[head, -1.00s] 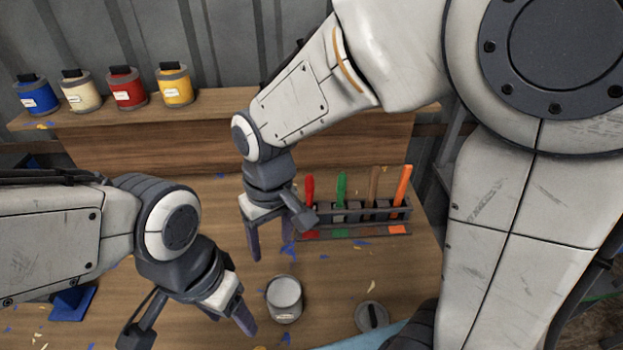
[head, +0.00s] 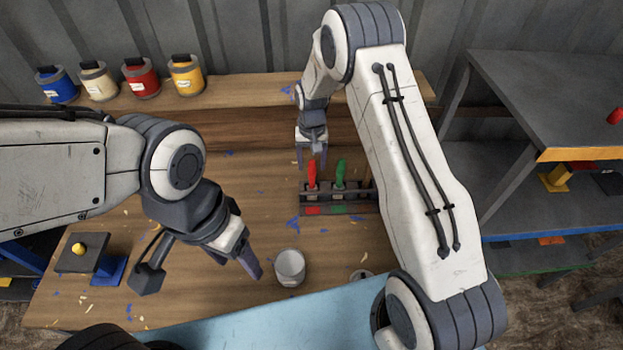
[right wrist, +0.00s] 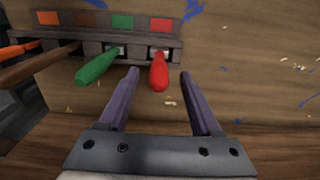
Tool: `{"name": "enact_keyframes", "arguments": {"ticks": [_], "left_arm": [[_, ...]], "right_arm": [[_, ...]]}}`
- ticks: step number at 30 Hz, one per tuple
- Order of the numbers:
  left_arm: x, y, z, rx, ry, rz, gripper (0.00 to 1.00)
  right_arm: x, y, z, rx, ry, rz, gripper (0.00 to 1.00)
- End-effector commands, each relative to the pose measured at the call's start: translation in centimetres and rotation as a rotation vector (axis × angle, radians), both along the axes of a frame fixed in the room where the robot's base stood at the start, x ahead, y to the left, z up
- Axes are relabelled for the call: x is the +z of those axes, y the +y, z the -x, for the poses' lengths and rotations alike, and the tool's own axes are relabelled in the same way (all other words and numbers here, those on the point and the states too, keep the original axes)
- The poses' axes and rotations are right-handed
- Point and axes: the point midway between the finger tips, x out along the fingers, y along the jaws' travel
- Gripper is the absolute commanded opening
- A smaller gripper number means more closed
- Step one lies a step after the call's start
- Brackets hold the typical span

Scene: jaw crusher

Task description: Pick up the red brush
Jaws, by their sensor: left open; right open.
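The red brush (head: 312,174) stands in the brush rack (head: 350,209) on the wooden table, handle up, at the rack's left end in the head view. My right gripper (head: 311,158) is open and empty above the red brush, on the shelf side. In the right wrist view the red brush (right wrist: 159,72) lies between the lines of the two open fingers (right wrist: 154,78), beyond or near their tips; contact is not visible. The green brush (head: 340,174) is beside it. My left gripper (head: 250,268) is open, left of the white can.
The white can (head: 289,268) stands at the table's front middle. Brown (right wrist: 40,66) and orange (right wrist: 17,50) brushes share the rack. Several paint cans, one being yellow (head: 186,75), line the back shelf. A grey shelf unit (head: 555,90) stands at right.

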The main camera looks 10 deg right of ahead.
Motion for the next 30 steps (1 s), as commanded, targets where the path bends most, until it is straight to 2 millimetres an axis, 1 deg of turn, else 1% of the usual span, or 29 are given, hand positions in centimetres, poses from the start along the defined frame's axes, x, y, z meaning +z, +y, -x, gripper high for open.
{"name": "enact_keyframes", "arguments": {"ticks": [1,3,7,11,15,19,23,28,29,30], "left_arm": [[0.6,0.0,0.0,-0.001,0.0,0.0,0.63],[0.7,0.0,0.0,-0.001,0.0,0.0,0.63],[1.0,0.0,0.0,-0.002,0.0,0.0,0.63],[2.3,0.0,0.0,-0.003,0.0,0.0,0.63],[3.6,0.0,0.0,-0.006,-0.001,0.0,0.63],[4.0,0.0,0.0,-0.007,-0.001,0.0,0.63],[4.0,0.0,0.0,-0.007,-0.001,0.0,0.63],[4.0,0.0,0.0,-0.007,-0.001,0.0,0.63],[4.0,0.0,0.0,-0.007,-0.001,0.0,0.63],[4.0,0.0,0.0,-0.007,-0.001,0.0,0.63]], "right_arm": [[-0.5,0.0,0.0,0.001,0.002,0.0,0.65],[-1.3,0.0,0.0,0.001,0.001,0.0,0.65],[-2.0,0.0,0.0,0.001,0.0,0.0,0.65],[-3.1,-0.1,0.1,0.001,0.003,-0.001,0.65],[-4.9,-0.2,0.0,0.001,0.003,0.0,0.65],[-6.5,-0.2,-0.1,0.001,0.0,0.0,0.65],[-7.0,-0.2,-0.1,0.001,-0.001,-0.001,0.65],[-7.1,-0.2,-0.1,0.001,-0.001,-0.001,0.65],[-7.1,-0.2,-0.1,0.001,-0.001,-0.001,0.61],[-7.1,-0.2,-0.1,0.001,-0.001,-0.001,0.46]]}}
